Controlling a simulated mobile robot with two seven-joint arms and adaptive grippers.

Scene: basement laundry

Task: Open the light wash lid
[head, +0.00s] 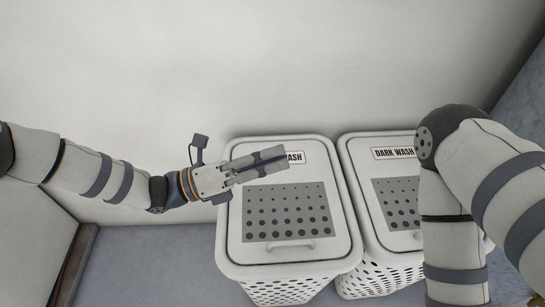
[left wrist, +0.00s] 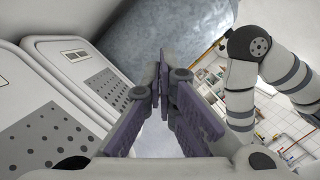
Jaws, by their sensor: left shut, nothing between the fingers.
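The left white hamper has a closed lid (head: 330,220) with a dotted grey panel and a handle (head: 275,252) at its front edge. Its label (head: 297,157) is partly covered by my gripper, and only "ASH" shows. My left gripper (head: 284,157) is shut and empty, over the back part of this lid; whether it touches is not clear. In the left wrist view its fingers (left wrist: 160,72) are together, and the left hamper's lid (left wrist: 50,130) lies at lower left. My right arm shows, but its gripper is out of sight.
A second white hamper labelled "DARK WASH" (head: 394,153) stands close on the right, its lid (head: 362,170) closed. My right arm covers part of it. A pale wall (head: 230,60) rises behind both. Grey floor (head: 150,265) is clear left of the hampers.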

